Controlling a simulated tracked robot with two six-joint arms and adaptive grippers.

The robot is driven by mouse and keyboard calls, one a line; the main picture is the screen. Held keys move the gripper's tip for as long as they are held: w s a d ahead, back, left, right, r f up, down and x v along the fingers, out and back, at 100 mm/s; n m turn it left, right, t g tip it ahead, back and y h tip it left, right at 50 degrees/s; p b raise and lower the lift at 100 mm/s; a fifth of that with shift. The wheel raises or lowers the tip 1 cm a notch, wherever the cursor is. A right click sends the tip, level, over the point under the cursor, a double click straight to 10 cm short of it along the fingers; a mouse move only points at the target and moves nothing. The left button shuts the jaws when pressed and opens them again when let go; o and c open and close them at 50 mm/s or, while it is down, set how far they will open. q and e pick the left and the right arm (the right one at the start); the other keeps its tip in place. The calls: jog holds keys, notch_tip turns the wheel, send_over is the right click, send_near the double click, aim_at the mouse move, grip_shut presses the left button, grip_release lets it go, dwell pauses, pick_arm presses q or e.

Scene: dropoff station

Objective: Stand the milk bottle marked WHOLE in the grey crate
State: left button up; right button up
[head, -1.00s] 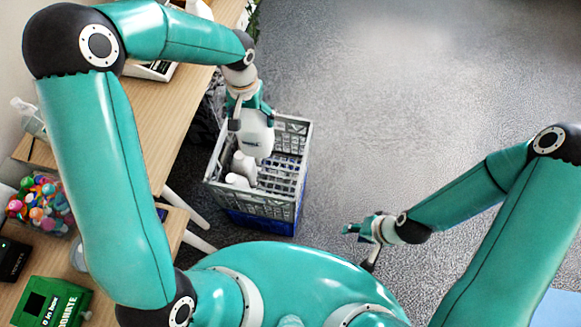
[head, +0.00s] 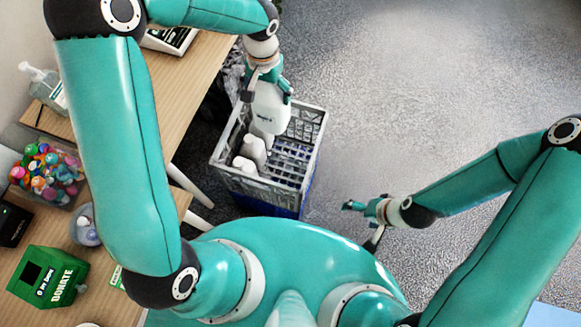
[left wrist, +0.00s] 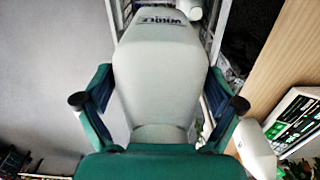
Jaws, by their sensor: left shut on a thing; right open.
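My left gripper (head: 267,94) is shut on a white milk bottle (head: 269,112), holding it neck up over the far left part of the grey crate (head: 316,127). In the left wrist view the bottle (left wrist: 160,75) fills the middle between the fingers, with dark lettering that seems to read WHOLE, upside down. I cannot tell how far its base is from the crate floor. Smaller white bottles (head: 253,151) stand in the crate's left side, just in front of it. My right gripper (head: 367,212) is open and empty, right of the crate.
The grey crate sits on a blue one (head: 262,200) on the floor. The crate's right half is empty. A wooden table (head: 190,115) runs along the left, with a green donate box (head: 48,276) and a tub of colourful items (head: 47,172). Open floor (head: 420,90) lies right.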

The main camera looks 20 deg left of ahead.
pick_arm(q)
jog(key=s+d+f+m+b, duration=0.2)
jog(key=f+m+b, duration=0.4)
jog(key=f+b, duration=1.2)
jog(key=s+d+f+m+b, duration=0.2)
jog(key=f+m+b, duration=0.5)
jog(key=f+b, duration=1.2)
notch_tip(320, 180, down, 8)
jog(key=shift+s+d+f, duration=0.1)
jog(key=shift+s+d, duration=0.05)
jog(key=shift+s, duration=0.4)
jog(key=o, duration=0.8)
jog(key=shift+o, duration=0.2)
notch_tip(320, 180, up, 12)
jog(key=p, duration=0.4)
